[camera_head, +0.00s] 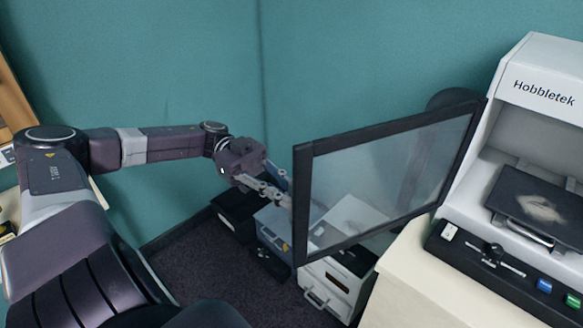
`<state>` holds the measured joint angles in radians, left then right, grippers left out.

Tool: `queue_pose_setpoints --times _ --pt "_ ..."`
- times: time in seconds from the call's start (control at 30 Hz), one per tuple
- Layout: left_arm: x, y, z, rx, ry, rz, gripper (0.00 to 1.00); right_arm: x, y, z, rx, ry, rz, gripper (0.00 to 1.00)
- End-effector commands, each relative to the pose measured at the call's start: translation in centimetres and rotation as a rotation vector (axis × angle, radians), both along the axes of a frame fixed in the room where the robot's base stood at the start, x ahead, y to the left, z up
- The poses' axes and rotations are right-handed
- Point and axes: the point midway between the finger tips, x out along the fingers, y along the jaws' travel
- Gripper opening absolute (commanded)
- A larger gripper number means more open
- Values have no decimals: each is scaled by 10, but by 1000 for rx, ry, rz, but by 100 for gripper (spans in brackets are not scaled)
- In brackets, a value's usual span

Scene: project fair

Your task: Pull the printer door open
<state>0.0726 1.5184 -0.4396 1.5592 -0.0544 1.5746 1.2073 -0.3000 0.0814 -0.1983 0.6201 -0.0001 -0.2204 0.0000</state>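The printer (521,84) is a white machine marked "Hobbletek" on a pale cabinet at the right. Its door (380,180), a clear panel in a black frame, stands swung out wide to the left, hinged near the printer's left front edge. My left gripper (283,193) is at the free left edge of the door frame. Its fingertips are partly hidden behind or against that edge, so I cannot tell whether they grip it. My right gripper is not in view.
The pale cabinet (402,284) carries the printer. Inside is a dark build plate (541,203) with a light patch. Boxes, including a white drawer unit (327,290), stand on the dark floor below the door. Teal walls (360,50) close off the back.

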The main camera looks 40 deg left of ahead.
Motion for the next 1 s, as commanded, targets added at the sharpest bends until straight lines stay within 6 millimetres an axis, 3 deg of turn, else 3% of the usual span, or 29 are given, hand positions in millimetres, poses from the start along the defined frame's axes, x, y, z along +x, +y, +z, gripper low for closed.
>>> queue_pose_setpoints --times 0.23,0.8,1.0 --pt "1 10 0 0 -2 2 14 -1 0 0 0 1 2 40" --pt "3 98 0 -2 -4 4 14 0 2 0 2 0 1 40" --pt "3 113 0 -1 -2 4 14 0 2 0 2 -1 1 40"
